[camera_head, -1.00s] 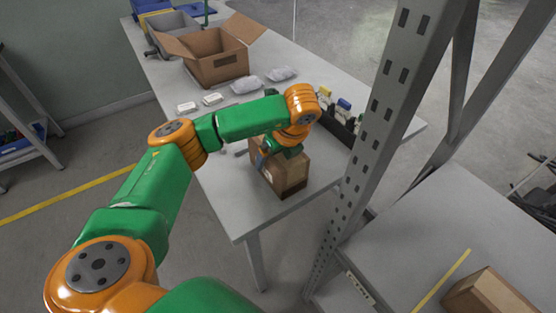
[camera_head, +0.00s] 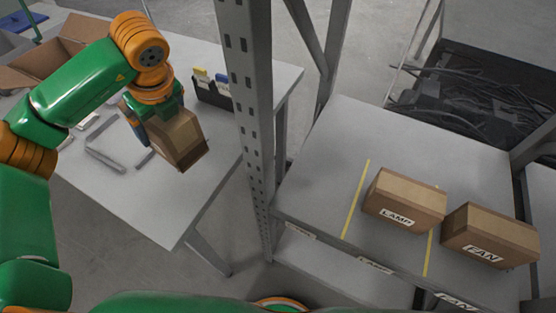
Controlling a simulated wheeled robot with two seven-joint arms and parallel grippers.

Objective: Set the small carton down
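The small carton (camera_head: 180,140) is a brown box with a darker lower edge, at the left of the middle in the head view. My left gripper (camera_head: 150,122) is shut on it from its left and upper side, and its fingers are partly hidden. The carton looks tilted and seems to be above the grey table (camera_head: 170,215), though the gap is hard to judge. My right gripper is not in view.
A grey shelf (camera_head: 310,185) at right holds a LAMP carton (camera_head: 405,198) and a FAN carton (camera_head: 490,235), with yellow lines dividing it. Its left section is bare. A perforated metal post (camera_head: 250,110) stands between table and shelf. An open box (camera_head: 60,50) sits on the table.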

